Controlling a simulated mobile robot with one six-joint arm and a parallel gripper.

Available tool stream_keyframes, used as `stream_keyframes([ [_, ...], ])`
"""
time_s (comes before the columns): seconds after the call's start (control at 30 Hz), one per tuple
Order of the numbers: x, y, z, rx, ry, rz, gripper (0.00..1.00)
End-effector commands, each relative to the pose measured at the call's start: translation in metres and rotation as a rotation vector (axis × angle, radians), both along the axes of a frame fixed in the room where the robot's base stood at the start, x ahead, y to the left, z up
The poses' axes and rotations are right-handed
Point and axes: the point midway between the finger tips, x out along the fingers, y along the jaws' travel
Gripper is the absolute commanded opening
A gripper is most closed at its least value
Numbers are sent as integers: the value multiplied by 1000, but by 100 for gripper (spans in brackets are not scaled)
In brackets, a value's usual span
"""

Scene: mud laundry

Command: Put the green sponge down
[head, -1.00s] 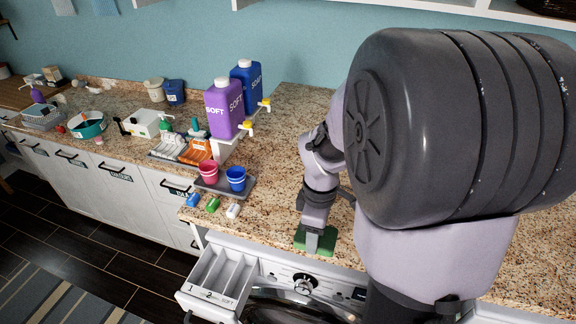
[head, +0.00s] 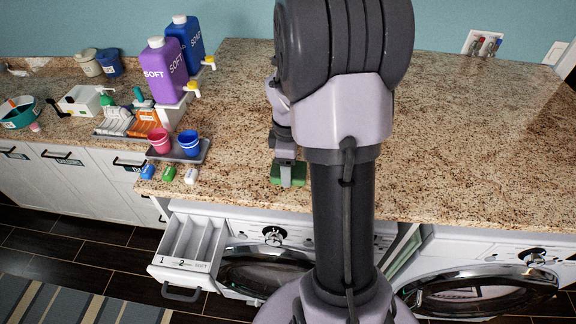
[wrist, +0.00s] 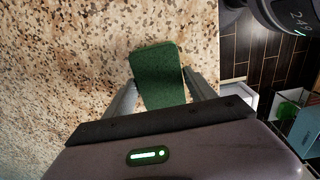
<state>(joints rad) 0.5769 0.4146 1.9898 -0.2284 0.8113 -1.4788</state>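The green sponge (head: 289,173) is at the counter's front part, right of the small bottles. It also fills the middle of the wrist view (wrist: 158,75). My gripper (wrist: 162,82) points down at it, with one finger along each side of the sponge. The fingers appear to press its edges, so it looks shut on the sponge. In the head view my gripper (head: 287,172) covers part of the sponge. I cannot tell whether the sponge touches the granite counter (head: 455,120) or is just above it.
A tray (head: 182,154) holds a pink cup (head: 159,141) and a blue cup (head: 189,143). Blue, green and white small bottles (head: 168,173) lie before it. Purple (head: 162,72) and blue (head: 187,42) jugs stand behind. An open detergent drawer (head: 188,244) juts below. The counter's right is clear.

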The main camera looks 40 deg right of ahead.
Motion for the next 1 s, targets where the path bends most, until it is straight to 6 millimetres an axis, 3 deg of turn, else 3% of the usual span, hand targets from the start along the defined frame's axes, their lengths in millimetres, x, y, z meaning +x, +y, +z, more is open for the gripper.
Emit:
stream_keyframes([
  [0.37, 0, 0, 4, 0, 0, 0, 79],
  [0.47, 1, 0, 20, -2, -3, 0, 79],
  [0.7, -2, 2, 89, -2, -3, 0, 79],
  [0.8, -2, 3, 110, -2, -3, 0, 79],
  [1.0, -3, 4, 125, -1, -1, 1, 79],
])
